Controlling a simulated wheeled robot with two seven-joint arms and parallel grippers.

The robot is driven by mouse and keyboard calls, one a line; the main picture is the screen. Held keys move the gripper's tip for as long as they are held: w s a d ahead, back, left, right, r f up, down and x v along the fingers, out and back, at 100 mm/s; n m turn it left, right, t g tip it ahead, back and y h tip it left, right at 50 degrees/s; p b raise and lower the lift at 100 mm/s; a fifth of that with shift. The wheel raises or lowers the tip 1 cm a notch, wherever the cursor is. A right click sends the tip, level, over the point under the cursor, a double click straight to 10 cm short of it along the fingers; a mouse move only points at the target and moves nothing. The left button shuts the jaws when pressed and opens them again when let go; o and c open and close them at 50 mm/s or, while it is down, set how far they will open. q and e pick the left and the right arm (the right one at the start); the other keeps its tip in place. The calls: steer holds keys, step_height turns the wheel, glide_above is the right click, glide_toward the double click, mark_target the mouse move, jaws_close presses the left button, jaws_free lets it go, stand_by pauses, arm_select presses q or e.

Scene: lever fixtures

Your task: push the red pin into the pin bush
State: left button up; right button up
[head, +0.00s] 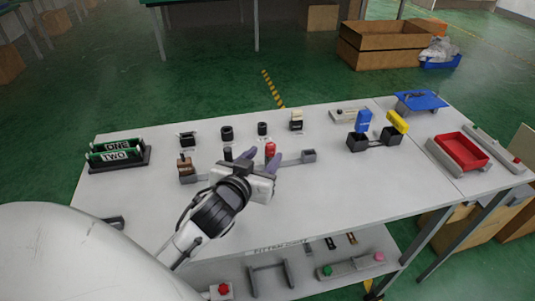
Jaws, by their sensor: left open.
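The red pin (270,149) stands upright on the table, just beyond my left gripper. My left gripper (262,157) reaches in from the lower left, open, with its dark fingertips close to the red pin; the pin's lower part is hidden by the gripper, and I cannot tell whether they touch. A short black upright cylinder (228,154) stands to the left of the gripper. Small black round parts (227,133) and (262,128) stand in a row behind. I cannot tell for sure which part is the pin bush. My right gripper is not in view.
A grey bar fixture with an end block (309,156) extends right of the gripper. Green ONE and TWO plates (115,153) stand at left. The table's front middle is clear.

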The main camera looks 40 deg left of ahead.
mark_target(275, 145)
arm_select(q)
steer(key=x, duration=0.9)
steer(key=shift+w+f, duration=0.2)
steer(key=shift+f, duration=0.05)
jaws_close()
